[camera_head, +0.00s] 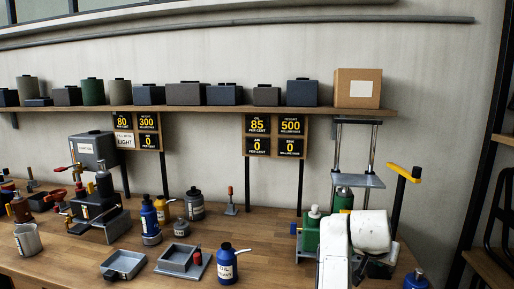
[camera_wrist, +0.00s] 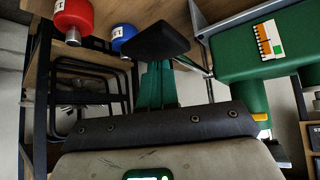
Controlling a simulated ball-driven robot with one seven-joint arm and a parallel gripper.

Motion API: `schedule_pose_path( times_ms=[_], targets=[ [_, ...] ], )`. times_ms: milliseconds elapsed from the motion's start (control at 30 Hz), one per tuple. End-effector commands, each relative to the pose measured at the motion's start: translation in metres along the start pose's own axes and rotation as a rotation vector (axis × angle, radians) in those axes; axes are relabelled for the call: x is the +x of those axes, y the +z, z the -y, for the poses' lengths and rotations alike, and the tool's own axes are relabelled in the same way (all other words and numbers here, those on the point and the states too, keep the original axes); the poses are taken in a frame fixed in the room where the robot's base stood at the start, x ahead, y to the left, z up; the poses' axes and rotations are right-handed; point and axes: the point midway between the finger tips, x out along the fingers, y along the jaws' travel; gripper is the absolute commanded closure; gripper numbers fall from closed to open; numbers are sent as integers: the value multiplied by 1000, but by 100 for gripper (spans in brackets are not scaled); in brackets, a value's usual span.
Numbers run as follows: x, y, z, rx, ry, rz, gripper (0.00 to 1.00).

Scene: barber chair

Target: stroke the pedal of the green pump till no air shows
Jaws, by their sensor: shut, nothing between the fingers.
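The green pump (camera_head: 309,235) stands at the right end of the bench, partly behind my white arm. In the wrist view a green body (camera_wrist: 260,58) with an orange-and-white scale label fills the upper right. A black pad (camera_wrist: 157,40), which looks like the pedal, shows at the top middle. My gripper (camera_wrist: 157,68) is shut and empty; its narrow fingers point at the pad. I cannot tell whether they touch it. The right wall board (camera_head: 275,135) reads 85 per cent, 500 and two zeros; its smaller words are hard to read.
A blue oil bottle (camera_head: 227,265), grey trays (camera_head: 124,264) and a left pump (camera_head: 95,215) stand on the bench. A yellow-handled lever (camera_head: 403,173) rises right of my arm.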

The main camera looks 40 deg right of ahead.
Motion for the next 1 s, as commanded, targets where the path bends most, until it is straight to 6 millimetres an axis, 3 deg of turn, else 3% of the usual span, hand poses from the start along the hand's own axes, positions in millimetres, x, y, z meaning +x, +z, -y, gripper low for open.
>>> schedule_pose_path(
  times_ms=[500,1000],
  targets=[
    [-42,-39,0,0,1,0,100],
    [-42,-39,0,0,0,0,100]
  ],
)
